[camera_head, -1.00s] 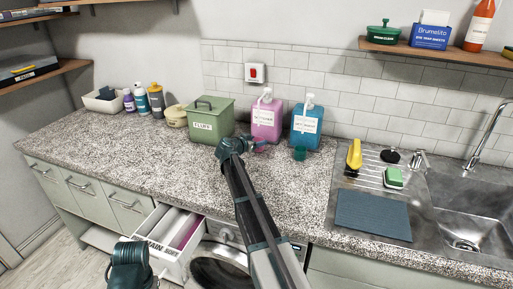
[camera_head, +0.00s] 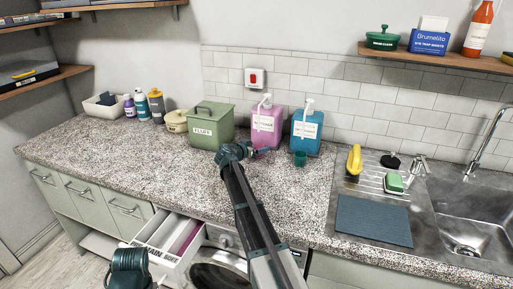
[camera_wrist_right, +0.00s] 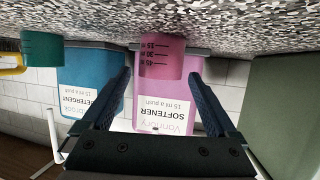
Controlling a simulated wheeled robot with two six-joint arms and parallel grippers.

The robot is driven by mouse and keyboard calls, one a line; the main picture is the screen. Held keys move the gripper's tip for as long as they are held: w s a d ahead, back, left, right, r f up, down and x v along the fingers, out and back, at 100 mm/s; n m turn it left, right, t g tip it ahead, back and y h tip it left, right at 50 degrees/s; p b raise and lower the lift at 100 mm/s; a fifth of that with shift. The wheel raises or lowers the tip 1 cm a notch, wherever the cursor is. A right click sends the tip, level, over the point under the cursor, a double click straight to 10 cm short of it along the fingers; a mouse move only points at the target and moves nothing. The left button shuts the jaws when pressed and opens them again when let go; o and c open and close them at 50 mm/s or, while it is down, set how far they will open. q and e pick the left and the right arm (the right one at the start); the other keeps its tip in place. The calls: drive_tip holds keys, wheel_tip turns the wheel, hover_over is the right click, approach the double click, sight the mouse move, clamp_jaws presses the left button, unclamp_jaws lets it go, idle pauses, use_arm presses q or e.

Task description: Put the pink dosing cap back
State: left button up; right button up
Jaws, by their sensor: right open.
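The pink dosing cap (camera_wrist_right: 160,62), with measuring marks, stands on the counter in front of the pink softener bottle (camera_wrist_right: 166,106). The pink bottle (camera_head: 267,125) stands upright against the tiled wall, with a white pump on top. In the right wrist view, which is upside down, my right gripper (camera_wrist_right: 161,85) is open and empty, its fingers pointing at the cap, which appears between their tips. I cannot tell whether they touch it.
A blue detergent bottle (camera_head: 307,132) with a green cap (camera_head: 300,159) before it stands to the right. A green FLUFF bin (camera_head: 211,126) stands left. A drawer (camera_head: 165,245) is open below. The counter's front left is clear.

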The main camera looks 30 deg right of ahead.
drive_tip(key=p+v, duration=0.3)
drive_tip(key=v, duration=0.9)
drive_tip(key=shift+p, duration=0.4)
use_arm(q)
wheel_tip(320, 180, up, 4)
drive_tip(key=shift+r, duration=0.1)
